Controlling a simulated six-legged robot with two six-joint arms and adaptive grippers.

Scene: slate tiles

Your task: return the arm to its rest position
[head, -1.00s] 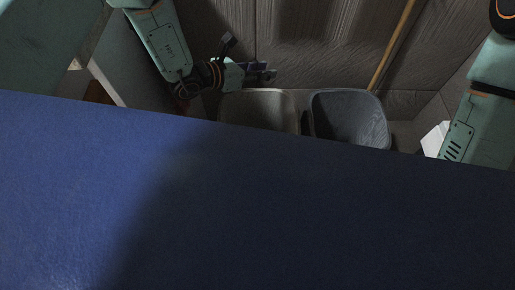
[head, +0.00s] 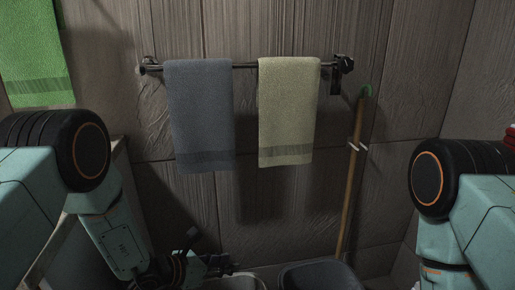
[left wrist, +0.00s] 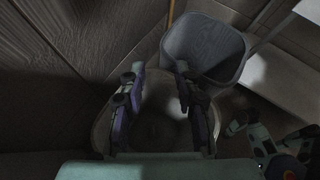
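My left arm comes in from the left in the head view and hangs down. Its gripper (head: 222,266) is low in the picture, above a light round-cornered bin (head: 245,280). In the left wrist view the two fingers of the left gripper (left wrist: 160,82) stand well apart with nothing between them. The same bin (left wrist: 104,128) lies beyond them. My right arm (head: 480,225) shows at the right of the head view, with its lower part out of frame. A dim teal jointed part (left wrist: 275,145) at the lower right of the left wrist view looks like my right arm's end; its fingers are unclear.
A grey bin (head: 320,277) stands right of the light one; it also shows in the left wrist view (left wrist: 205,50). A grey towel (head: 199,115) and a pale towel (head: 287,110) hang on a wall rail (head: 245,65). A wooden pole (head: 353,190) leans at the right. A green towel (head: 32,55) hangs upper left.

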